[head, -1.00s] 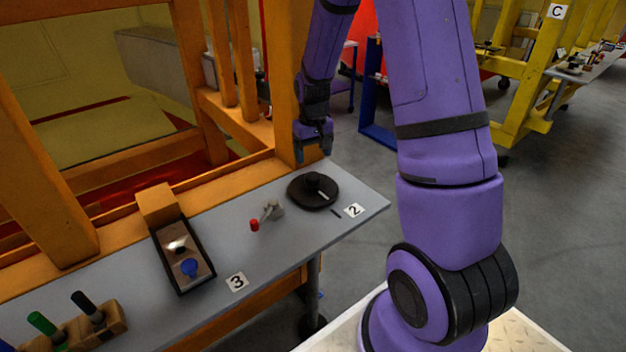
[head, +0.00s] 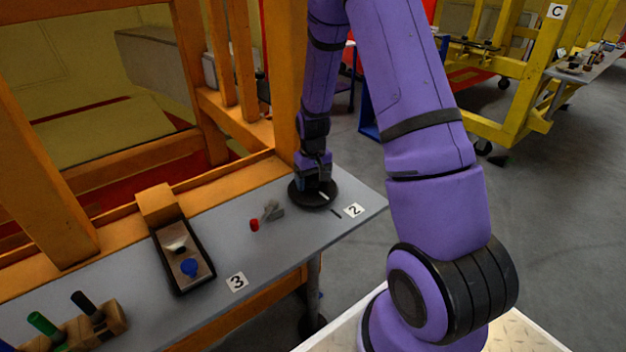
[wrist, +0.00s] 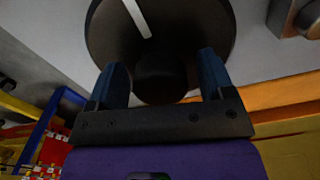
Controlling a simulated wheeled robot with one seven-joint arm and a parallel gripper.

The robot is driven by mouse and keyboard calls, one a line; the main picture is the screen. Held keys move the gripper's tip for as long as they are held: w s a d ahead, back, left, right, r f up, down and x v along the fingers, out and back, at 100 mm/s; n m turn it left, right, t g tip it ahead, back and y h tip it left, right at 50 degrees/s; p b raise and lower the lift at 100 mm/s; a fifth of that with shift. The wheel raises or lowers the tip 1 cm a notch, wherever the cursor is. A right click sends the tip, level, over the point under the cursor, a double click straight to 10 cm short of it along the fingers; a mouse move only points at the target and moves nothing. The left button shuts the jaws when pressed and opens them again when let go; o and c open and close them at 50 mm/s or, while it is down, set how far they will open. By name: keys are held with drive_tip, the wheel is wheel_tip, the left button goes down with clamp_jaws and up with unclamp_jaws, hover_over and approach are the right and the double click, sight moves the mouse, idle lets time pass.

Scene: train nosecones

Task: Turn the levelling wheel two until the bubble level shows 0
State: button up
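Levelling wheel two is the black disc (head: 300,200) with a raised central knob and a white line, on the grey table by the "2" label (head: 353,210). My gripper (head: 316,178) is lowered over this wheel. In the wrist view the wheel (wrist: 205,28) fills the top middle, with its white line pointing up and left. The blue fingers of my gripper (wrist: 161,62) stand on both sides of the knob (wrist: 160,82). They look open, with a gap at least on the right side. I cannot make out a bubble level reading.
A grey lever with a red tip (head: 256,224) lies just left of the wheel. A dark tray (head: 181,270) with a blue knob is farther left, near the "3" label (head: 237,282). Orange frame posts (head: 287,80) rise behind the table.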

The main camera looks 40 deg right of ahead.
drive_tip(key=c, duration=1.2)
drive_tip(key=shift+m, duration=0.4)
drive_tip(key=m, duration=0.9)
drive_tip(key=o, duration=1.3)
